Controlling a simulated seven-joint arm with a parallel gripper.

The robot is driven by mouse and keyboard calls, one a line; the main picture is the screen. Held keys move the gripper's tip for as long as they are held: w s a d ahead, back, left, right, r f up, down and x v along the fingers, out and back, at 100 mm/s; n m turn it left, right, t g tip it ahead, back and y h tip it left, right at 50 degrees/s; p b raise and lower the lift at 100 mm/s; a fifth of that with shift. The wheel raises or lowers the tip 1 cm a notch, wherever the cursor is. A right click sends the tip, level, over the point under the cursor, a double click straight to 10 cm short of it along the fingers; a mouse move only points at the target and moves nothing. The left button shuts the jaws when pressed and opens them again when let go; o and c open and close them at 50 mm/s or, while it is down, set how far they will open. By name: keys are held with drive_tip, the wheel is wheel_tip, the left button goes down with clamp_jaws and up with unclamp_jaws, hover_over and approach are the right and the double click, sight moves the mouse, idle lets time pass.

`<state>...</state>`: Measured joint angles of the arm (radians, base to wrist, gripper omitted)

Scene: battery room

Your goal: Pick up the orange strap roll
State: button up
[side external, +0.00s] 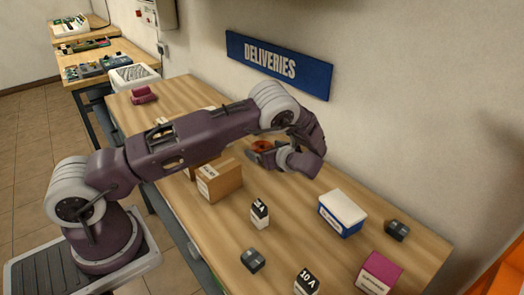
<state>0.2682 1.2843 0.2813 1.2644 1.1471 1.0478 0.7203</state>
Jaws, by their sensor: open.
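The orange strap roll (261,145) lies on the wooden table (223,229) towards the back, near the wall. It is small and partly hidden by my gripper. My gripper (256,154) is low over the table, pointing left, with its fingers beside the roll. It is open. I cannot tell whether the roll sits between the fingers or whether they touch it.
Cardboard boxes (222,180) stand just in front of my gripper. A small 2 A box (260,212), a blue and white box (342,213), grey blocks (252,260) and a magenta box (379,273) stand to the right. A red item (144,94) lies far left. The wall bounds the back.

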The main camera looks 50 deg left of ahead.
drive_tip(key=shift+w+a+f, duration=0.1)
drive_tip(key=shift+a+f, duration=0.1)
drive_tip(key=shift+a, duration=0.25)
drive_tip(key=c, duration=1.5)
